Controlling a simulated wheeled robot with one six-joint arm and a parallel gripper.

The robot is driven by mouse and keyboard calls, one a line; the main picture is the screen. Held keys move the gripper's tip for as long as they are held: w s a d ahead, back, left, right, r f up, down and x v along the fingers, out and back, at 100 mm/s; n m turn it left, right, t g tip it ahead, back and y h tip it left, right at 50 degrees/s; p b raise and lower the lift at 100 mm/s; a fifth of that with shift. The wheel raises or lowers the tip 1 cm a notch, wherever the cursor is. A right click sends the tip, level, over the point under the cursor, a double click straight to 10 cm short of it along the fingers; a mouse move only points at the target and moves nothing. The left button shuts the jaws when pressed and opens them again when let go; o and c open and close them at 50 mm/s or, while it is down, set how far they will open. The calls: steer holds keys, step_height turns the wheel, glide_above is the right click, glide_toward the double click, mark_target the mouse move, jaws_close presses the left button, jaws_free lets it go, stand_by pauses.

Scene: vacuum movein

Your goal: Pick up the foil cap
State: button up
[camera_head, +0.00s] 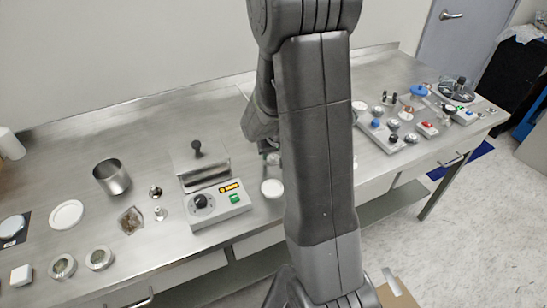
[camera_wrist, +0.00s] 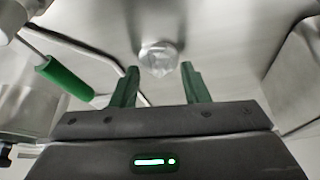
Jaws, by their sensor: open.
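A small crumpled silvery piece that looks like the foil cap (camera_wrist: 158,58) lies on the steel surface in the wrist view, near the picture's middle. My gripper (camera_wrist: 159,69) is open, with its two green fingers spread left and right. The cap shows between and just beyond the fingertips. I see no finger touching it. In the head view my arm covers the middle of the bench, and I cannot make out the gripper or the cap there.
A green-handled metal rod (camera_wrist: 66,80) is close left of the fingers. A metal body (camera_wrist: 300,70) stands at the right. In the head view, a control box (camera_head: 218,203), a steel beaker (camera_head: 112,177) and a white round dish (camera_head: 272,188) stand on the bench (camera_head: 150,125).

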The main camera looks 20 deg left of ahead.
jaws_close()
steer(key=shift+r, duration=0.1)
